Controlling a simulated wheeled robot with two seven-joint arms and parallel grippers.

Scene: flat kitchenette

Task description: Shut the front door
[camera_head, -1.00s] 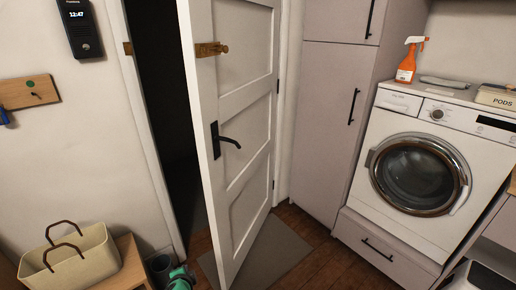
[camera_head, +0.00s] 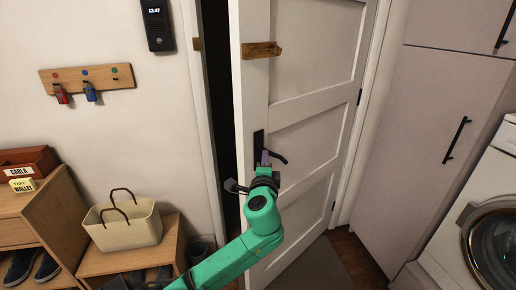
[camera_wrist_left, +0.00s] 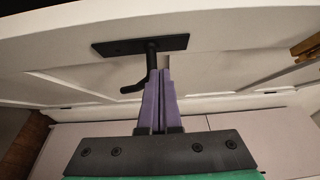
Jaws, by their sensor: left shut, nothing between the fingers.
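The white panelled front door (camera_head: 315,115) stands ajar, with a dark gap along its left edge. Its black handle (camera_head: 278,156) is on the inner face near that edge. My left gripper (camera_head: 265,158) is shut and empty, upright in front of the handle plate, and hides part of it. In the left wrist view the purple fingers (camera_wrist_left: 160,80) lie together just right of the handle's lever (camera_wrist_left: 134,88), close to the door's face (camera_wrist_left: 240,67). I cannot tell whether they touch it. My right gripper is not in view.
A brass latch (camera_head: 262,50) sits on the door above the handle. The door frame (camera_head: 198,110) is left of the gap. A cream basket (camera_head: 125,232) stands on a wooden bench at lower left. Tall cabinets (camera_head: 430,130) and a washing machine (camera_head: 490,220) are to the right.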

